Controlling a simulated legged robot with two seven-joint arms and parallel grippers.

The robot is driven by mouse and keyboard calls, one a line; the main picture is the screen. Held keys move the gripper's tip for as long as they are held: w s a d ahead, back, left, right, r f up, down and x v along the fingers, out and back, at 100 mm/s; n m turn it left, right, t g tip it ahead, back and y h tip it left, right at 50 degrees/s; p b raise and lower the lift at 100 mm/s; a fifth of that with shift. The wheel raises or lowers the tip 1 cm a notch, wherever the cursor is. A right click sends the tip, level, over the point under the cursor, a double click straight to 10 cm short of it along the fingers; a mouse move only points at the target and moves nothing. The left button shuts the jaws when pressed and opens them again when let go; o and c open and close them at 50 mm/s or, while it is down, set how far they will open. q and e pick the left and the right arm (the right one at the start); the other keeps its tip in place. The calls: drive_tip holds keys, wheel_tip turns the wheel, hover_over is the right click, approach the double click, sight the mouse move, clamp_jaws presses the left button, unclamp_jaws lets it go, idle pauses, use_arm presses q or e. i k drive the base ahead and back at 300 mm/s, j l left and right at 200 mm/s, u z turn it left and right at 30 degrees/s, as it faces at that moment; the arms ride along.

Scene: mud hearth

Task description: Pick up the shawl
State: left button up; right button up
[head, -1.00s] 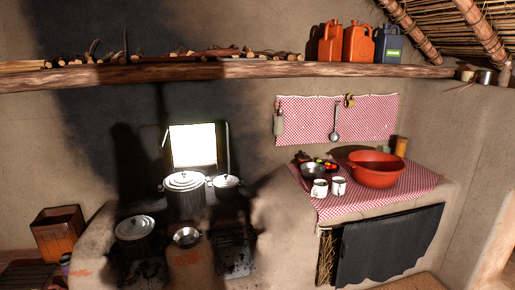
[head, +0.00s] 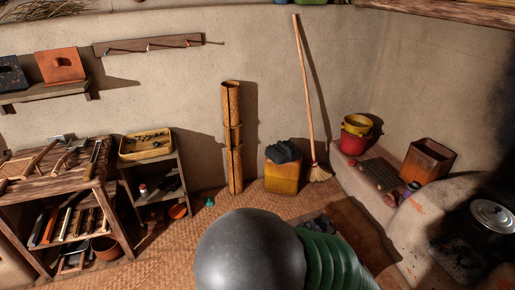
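A dark blue-grey cloth (head: 283,152), which may be the shawl, lies bunched on top of a yellow container (head: 282,177). The container stands on the floor by the back wall, a little right of the middle of the head view. The cloth is small in the picture, so its folds are hard to make out. Neither of my grippers shows in the head view.
A broom (head: 308,100) leans beside the container. Bamboo tubes (head: 233,140) stand to its left. A tool bench (head: 65,185) and a small shelf (head: 154,185) fill the left. A wooden box (head: 427,160) and lidded pot (head: 494,216) stand right. Woven matting (head: 170,250) covers open floor.

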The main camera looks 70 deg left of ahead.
sight(282, 152)
drive_tip(key=u, duration=2.05)
drive_tip(key=i+j+u, duration=0.45)
drive_tip(key=i+j, duration=0.9)
